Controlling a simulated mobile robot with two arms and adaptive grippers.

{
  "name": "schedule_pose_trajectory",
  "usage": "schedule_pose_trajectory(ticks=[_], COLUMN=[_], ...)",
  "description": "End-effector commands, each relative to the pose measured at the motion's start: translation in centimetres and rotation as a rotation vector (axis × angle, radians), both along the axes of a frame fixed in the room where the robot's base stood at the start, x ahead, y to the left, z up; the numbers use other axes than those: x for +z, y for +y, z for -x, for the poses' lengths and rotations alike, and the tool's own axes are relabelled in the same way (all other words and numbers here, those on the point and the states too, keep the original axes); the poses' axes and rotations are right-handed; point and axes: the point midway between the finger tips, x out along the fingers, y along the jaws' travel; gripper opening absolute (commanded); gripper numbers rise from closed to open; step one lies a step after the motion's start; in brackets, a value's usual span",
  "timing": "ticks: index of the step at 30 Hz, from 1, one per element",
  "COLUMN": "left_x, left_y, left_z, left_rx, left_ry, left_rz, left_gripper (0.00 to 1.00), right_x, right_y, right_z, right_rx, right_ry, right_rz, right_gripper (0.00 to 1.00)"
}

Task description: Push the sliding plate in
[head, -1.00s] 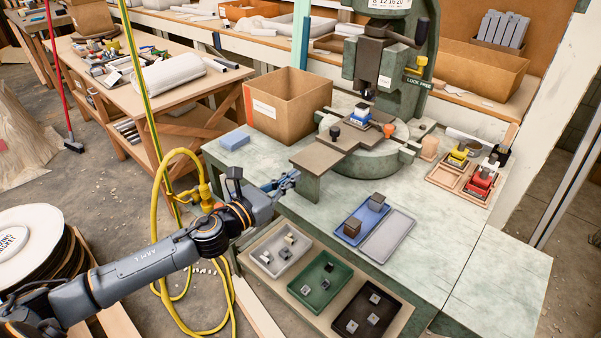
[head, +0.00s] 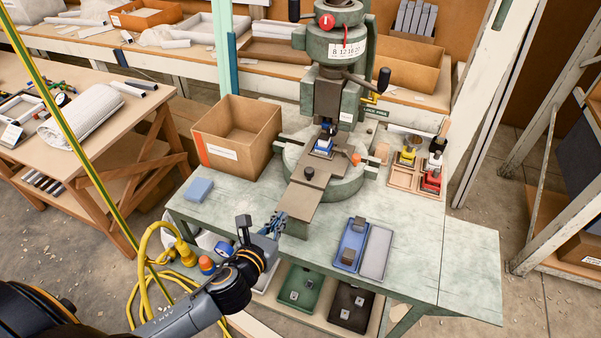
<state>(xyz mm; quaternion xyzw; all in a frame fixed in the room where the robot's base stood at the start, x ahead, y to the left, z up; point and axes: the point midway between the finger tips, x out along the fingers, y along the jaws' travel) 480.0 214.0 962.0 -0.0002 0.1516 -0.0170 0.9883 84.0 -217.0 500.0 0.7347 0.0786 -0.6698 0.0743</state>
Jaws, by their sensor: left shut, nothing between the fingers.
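The sliding plate (head: 301,196) is a brown-grey plate that sticks out from the green fly press (head: 329,100) toward the front of the table. It has a dark round knob (head: 309,173) on top and a blue and white part (head: 323,147) at its inner end, under the ram. My left gripper (head: 277,222) is shut and empty. It is by the plate's front end, just to its left; I cannot tell whether it touches. My right gripper is not in view.
A cardboard box (head: 238,139) stands left of the press, with a blue block (head: 198,189) in front of it. A blue tray (head: 351,245) and a grey tray (head: 376,252) lie to the right. Red and yellow tools stand in a wooden holder (head: 402,178). The table's right end is clear.

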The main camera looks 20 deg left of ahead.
Motion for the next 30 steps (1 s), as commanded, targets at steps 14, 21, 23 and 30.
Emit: schedule_pose_trajectory(ticks=[14,21,23,30], left_x=[-2.3,-2.8,-2.8,-3.0], left_y=[-0.3,-0.5,-0.5,-0.5], left_z=[-7.7,-11.6,-12.2,-13.4], left_rx=[0.003,0.001,0.001,-0.001], left_ry=[-0.001,-0.001,-0.001,0.0], left_rz=[0.002,0.002,0.003,0.001], left_gripper=[0.0,0.0,0.0,0.0], right_x=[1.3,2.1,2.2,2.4], right_y=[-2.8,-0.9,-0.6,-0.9], right_z=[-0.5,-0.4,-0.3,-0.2], right_rx=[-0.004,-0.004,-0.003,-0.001], right_ry=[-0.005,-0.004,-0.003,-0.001], right_rz=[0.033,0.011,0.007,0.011], right_gripper=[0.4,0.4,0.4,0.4])
